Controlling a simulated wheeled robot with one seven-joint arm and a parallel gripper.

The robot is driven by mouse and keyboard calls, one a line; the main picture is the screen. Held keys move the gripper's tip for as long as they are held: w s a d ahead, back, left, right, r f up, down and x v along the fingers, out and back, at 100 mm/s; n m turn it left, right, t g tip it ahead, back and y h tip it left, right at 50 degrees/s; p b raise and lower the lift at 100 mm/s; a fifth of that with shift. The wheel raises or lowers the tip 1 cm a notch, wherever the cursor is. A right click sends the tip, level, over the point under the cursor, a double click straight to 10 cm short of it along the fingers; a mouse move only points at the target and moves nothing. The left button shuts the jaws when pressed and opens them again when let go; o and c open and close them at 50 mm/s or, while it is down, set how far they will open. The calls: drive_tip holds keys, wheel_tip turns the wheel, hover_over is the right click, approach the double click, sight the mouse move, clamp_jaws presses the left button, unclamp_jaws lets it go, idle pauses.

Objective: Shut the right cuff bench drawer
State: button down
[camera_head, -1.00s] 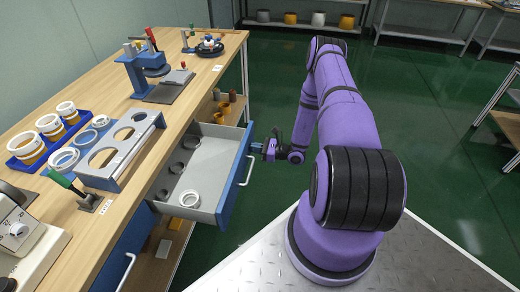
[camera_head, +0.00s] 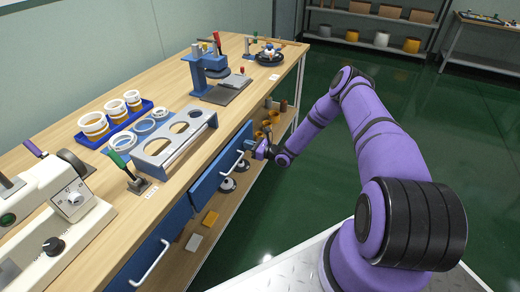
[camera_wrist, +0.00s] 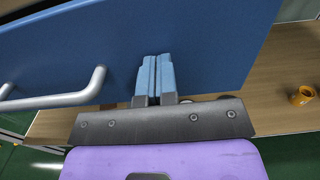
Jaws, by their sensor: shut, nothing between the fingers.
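The right cuff bench drawer (camera_head: 210,178) has a blue front and a pale bar handle (camera_head: 232,166). Its front looks flush under the worktop in the head view, and no inside of it shows. My gripper (camera_head: 249,146) is at the right end of that front, beyond the handle. In the wrist view the blue fingers (camera_wrist: 155,62) are together and empty, pointing at the blue drawer front (camera_wrist: 215,45), with the handle (camera_wrist: 60,98) to their left. The tips look at or very near the front; I cannot tell whether they touch.
A second blue drawer (camera_head: 150,255) sits nearer along the wooden bench (camera_head: 165,110), its front also in line. A lower shelf (camera_head: 185,262) under the drawers holds small parts. Green floor (camera_head: 290,215) is clear to the right of the bench.

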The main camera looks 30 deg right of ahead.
drive_tip(key=shift+x, duration=1.15)
drive_tip(key=shift+w+a+r, duration=0.1)
drive_tip(key=shift+r, duration=0.15)
